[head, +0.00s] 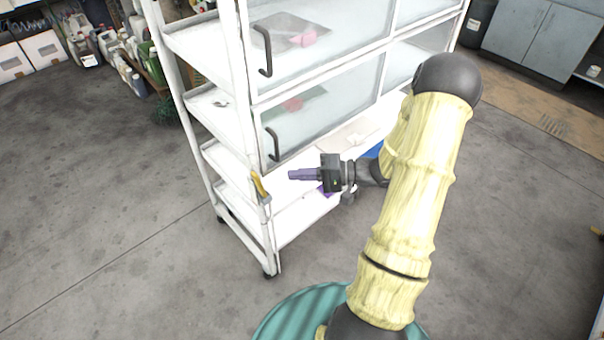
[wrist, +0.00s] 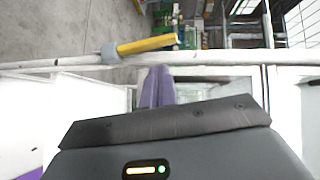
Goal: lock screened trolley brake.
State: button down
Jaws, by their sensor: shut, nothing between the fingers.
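The screened trolley (head: 243,75) is a tall white frame with shelves and clear panels. A yellow brake lever (head: 260,186) sits on its near front post, below the lower panel. In the wrist view the lever (wrist: 148,44) sticks out to the right from a grey collar (wrist: 110,54) on a white bar. My gripper (head: 291,174) has purple fingers, held together and empty. It is to the right of the lever in the head view, pointing left, apart from it. In the wrist view the fingertips (wrist: 160,70) are just below the lever, with a gap.
Two black handles (head: 264,50) (head: 273,144) stand out from the clear panels. Shelves with small items lie close around my gripper. Bottles and boxes (head: 85,48) stand at the back left; a grey cabinet (head: 540,35) is at the back right. The floor left of the trolley is clear.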

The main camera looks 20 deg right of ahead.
aim_at(262, 187)
jog(key=x, duration=0.7)
jog(key=shift+w, duration=0.15)
